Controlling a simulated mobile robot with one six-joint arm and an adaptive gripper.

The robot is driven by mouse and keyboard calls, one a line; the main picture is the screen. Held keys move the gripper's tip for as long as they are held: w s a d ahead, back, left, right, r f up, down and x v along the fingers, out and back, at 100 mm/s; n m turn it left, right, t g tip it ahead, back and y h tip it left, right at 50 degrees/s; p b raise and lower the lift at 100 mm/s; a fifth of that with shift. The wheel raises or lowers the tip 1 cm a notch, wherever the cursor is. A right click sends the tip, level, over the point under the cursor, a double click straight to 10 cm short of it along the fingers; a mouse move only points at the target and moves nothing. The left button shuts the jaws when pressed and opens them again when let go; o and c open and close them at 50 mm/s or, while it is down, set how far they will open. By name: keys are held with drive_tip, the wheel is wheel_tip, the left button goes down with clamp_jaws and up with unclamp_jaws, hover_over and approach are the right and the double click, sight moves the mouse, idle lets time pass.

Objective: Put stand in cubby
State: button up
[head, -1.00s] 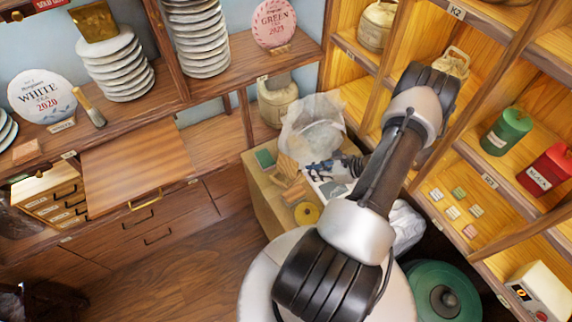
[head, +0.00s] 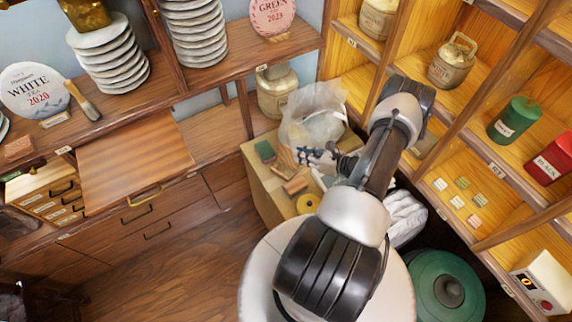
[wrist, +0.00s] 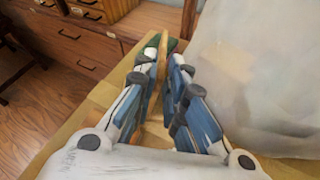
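My gripper (head: 300,155) is low over the yellowish box, at the small wooden stands (head: 295,185). In the wrist view the fingers of my gripper (wrist: 165,55) point away and lie close together. A thin wooden piece (wrist: 166,58), which looks like part of a stand, shows between the fingertips. I cannot tell whether both fingers press on it. The fingers hide much of the wood. The open shelf cubbies (head: 497,167) stand on the right, with small labels on their edges.
A clear plastic bag (head: 316,112) stands on the box (head: 262,195), right beside my gripper. A green block (head: 265,151) and a yellow roll (head: 307,204) lie near the stands. A green canister (head: 515,120), a red canister (head: 550,158) and several small tiles occupy the right shelves.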

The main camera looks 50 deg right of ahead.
sight(290, 154)
drive_tip(key=shift+b+x, duration=0.6)
drive_tip(key=shift+x, duration=2.15)
drive_tip(key=shift+r, duration=0.2)
drive_tip(key=shift+c, duration=0.2)
clamp_jaws()
drive_tip(key=shift+r, duration=0.1)
wheel_tip(290, 154, up, 20)
drive_tip(key=p, duration=0.5)
